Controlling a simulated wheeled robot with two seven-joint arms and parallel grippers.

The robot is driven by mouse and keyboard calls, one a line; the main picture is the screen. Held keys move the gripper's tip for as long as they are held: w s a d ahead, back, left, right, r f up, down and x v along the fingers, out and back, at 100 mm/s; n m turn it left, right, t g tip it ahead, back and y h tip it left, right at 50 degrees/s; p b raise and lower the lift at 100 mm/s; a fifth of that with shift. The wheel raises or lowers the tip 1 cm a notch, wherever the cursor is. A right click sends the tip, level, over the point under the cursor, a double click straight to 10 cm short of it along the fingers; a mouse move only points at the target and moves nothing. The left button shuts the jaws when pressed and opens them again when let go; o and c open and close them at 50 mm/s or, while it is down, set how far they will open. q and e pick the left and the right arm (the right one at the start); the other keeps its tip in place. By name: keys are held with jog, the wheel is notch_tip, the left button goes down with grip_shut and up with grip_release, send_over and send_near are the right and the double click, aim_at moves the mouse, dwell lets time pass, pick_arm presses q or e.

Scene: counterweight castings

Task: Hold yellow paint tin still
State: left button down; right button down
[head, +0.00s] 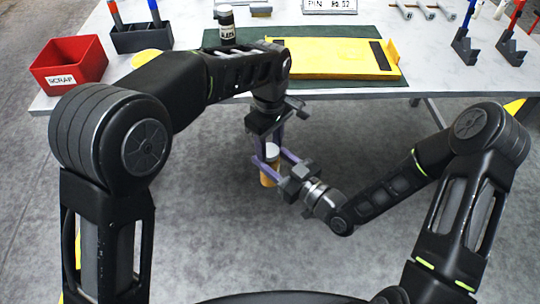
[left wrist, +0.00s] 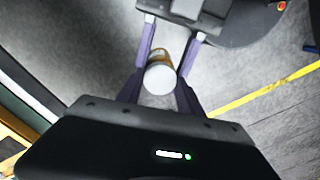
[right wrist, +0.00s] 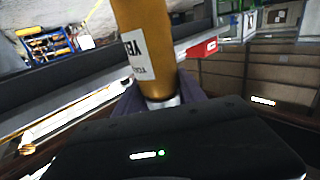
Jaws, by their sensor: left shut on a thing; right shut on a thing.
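The yellow paint tin (head: 268,178) is an ochre cylinder with a white lid, held in the air in front of the table. My left gripper (head: 268,150) comes down from above and is shut on its upper end. My right gripper (head: 273,162) reaches in from the right and is shut on it too, lower down. In the left wrist view the tin's round white lid (left wrist: 160,79) sits between the fingers, with the right fingers coming from above. In the right wrist view the tin (right wrist: 146,40) shows a partly hidden white label with black letters.
The table (head: 430,70) stands beyond the arms. Grey floor below the tin is clear.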

pick_arm(q)
jog(key=m, duration=0.4)
jog(key=shift+m, duration=0.3)
jog(key=m, duration=1)
jog(key=shift+m, duration=0.3)
jog(key=m, duration=0.7)
jog(key=c, duration=0.7)
grip_release()
notch_tip(320, 180, up, 7)
jog(key=shift+r, duration=0.2)
